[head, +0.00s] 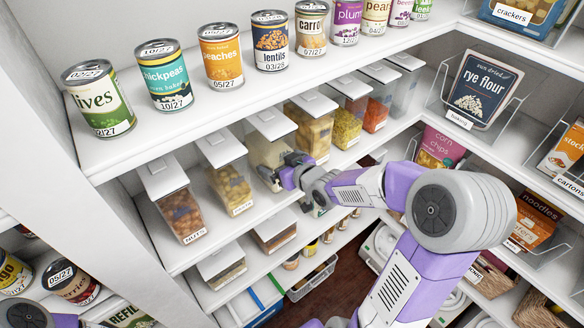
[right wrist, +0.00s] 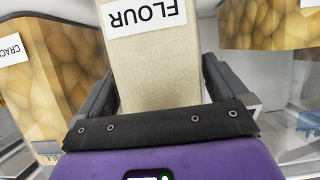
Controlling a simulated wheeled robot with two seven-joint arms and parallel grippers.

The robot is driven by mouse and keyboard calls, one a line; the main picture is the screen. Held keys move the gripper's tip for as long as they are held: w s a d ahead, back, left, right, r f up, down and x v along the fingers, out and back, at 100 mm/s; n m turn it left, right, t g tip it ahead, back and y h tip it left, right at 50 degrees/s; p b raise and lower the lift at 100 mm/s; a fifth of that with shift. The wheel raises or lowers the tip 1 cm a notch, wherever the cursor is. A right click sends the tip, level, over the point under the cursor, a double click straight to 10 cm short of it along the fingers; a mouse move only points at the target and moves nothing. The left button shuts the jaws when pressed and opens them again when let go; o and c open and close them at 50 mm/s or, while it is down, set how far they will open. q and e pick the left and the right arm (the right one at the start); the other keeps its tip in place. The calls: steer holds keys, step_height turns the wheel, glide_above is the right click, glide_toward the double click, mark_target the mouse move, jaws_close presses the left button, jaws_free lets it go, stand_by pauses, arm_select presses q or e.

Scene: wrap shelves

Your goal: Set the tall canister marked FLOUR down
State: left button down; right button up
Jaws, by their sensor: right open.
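The tall FLOUR canister (head: 266,152) holds pale, cream-coloured contents under a white lid. It stands in the row of canisters on the middle shelf in the head view. In the right wrist view the canister (right wrist: 155,65) shows its FLOUR label upside down. My right gripper (head: 290,172) is at the canister's front and hides part of it in the head view. In the right wrist view the open fingers of my right gripper (right wrist: 158,82) lie on either side of the canister. My left gripper is not in view.
A nuts canister (head: 181,215) and a cracker canister (head: 230,186) stand to the left; a pasta-like canister (head: 312,128) stands to the right. Cans, including lentils (head: 271,42), line the shelf above. Low containers (head: 275,234) sit on the shelf below.

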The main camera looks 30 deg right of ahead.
steer(key=a+p+v, duration=0.1)
steer(key=v, duration=1)
steer(key=shift+s+d, duration=0.45)
